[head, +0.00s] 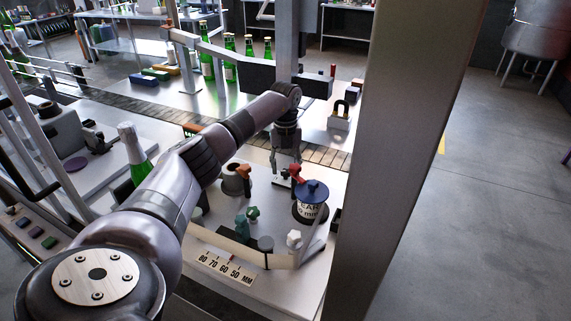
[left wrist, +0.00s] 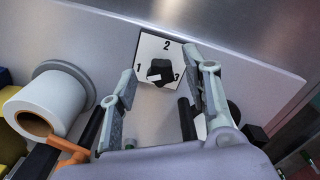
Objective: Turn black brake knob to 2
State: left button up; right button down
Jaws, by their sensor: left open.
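The black brake knob (left wrist: 160,71) sits on a square white plate (left wrist: 152,48) marked 1 at left, 2 at top and 3 at right in the left wrist view. Which number the knob points to is hard to tell. My left gripper (left wrist: 162,66) is open, with one finger on each side of the knob and no clear grip on it. In the head view my left gripper (head: 285,166) points down at the white plate (head: 281,182); the knob is mostly hidden there. My right gripper is not in view.
A blue-topped drum (head: 311,203) and a red knob (head: 296,172) stand close to the gripper's right. A white roll (left wrist: 50,103) and an orange lever (left wrist: 70,150) are at left in the wrist view.

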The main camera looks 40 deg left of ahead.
pick_arm(q)
jog(key=shift+f, duration=0.25)
jog(key=shift+c, duration=0.6)
grip_shut()
